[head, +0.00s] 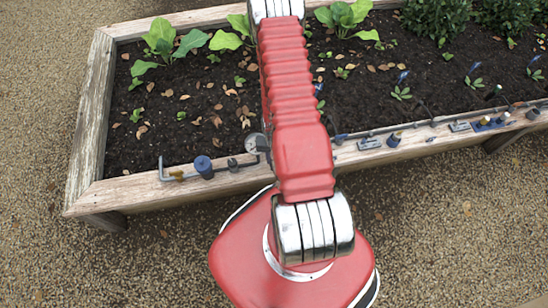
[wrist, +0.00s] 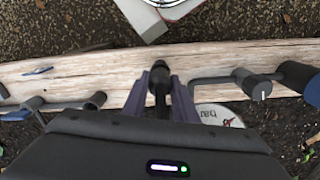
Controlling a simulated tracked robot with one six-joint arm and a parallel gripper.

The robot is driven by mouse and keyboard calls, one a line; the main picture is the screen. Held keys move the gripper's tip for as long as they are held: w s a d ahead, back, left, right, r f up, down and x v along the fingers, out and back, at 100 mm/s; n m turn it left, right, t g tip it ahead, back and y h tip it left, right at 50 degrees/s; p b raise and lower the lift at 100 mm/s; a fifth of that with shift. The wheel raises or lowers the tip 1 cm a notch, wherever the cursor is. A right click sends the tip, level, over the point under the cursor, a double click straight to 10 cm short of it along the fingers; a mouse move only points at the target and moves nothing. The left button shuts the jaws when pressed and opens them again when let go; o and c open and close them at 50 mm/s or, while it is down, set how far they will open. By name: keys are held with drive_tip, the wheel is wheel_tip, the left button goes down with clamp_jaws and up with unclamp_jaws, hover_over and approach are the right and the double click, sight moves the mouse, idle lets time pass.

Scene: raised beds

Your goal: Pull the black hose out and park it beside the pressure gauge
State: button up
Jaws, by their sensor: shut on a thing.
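In the wrist view my gripper (wrist: 163,92) is shut on the black hose (wrist: 160,78), a short dark piece with a rounded end standing between the two fingers. The hose is over the wooden rim of the bed; I cannot tell whether its hidden end is seated in a fitting. The white-faced pressure gauge (wrist: 217,116) lies just right of the fingers, partly covered by a pipe and by my gripper's body. In the head view the gauge (head: 256,143) shows just left of my arm, which hides my gripper and the hose.
A blue knob (head: 203,166) and a dark knob (head: 232,164) stand on the pipe left of my arm. Soil with seedlings lies behind; gravel is in front.

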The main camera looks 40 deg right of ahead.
drive_tip(key=shift+f, duration=0.8)
drive_tip(key=o, duration=1.1)
drive_tip(key=shift+o, duration=0.8)
drive_tip(key=o, duration=0.3)
drive_tip(key=shift+o, duration=0.2)
drive_tip(key=shift+w, duration=0.1)
drive_tip(key=shift+r, duration=0.1)
